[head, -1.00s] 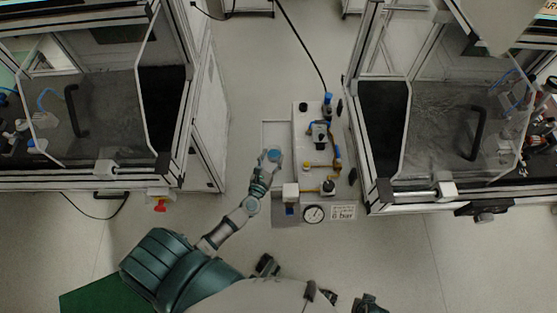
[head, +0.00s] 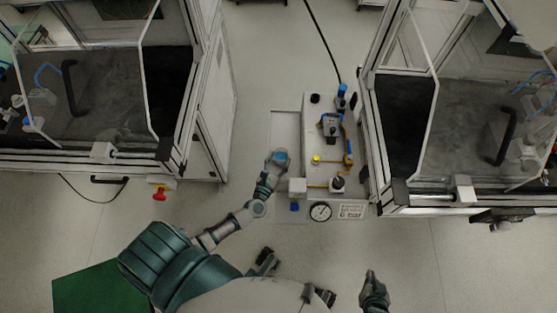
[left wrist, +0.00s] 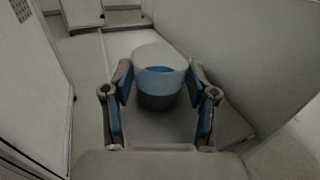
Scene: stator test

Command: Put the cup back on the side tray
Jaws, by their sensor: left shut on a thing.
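The cup (head: 281,156) is pale outside, with something blue inside. In the left wrist view the cup (left wrist: 159,96) stands upright between the two blue-padded fingers. My left gripper (head: 276,160) is shut on the cup; it also shows in the left wrist view (left wrist: 160,104). The side tray (head: 285,126) is the pale flat strip along the left of the pneumatic unit. The cup is over this strip in the head view; I cannot tell whether it touches it. The tray surface (left wrist: 120,43) also shows behind the cup. My right gripper (head: 372,285) is at the bottom, away from the cup.
The pneumatic unit (head: 318,168) with valves, a pressure gauge (head: 320,212) and blue fittings stands right beside the tray. Framed glass-fronted cells stand left (head: 110,90) and right (head: 455,110). A red knob (head: 159,194) sticks out at the left cell.

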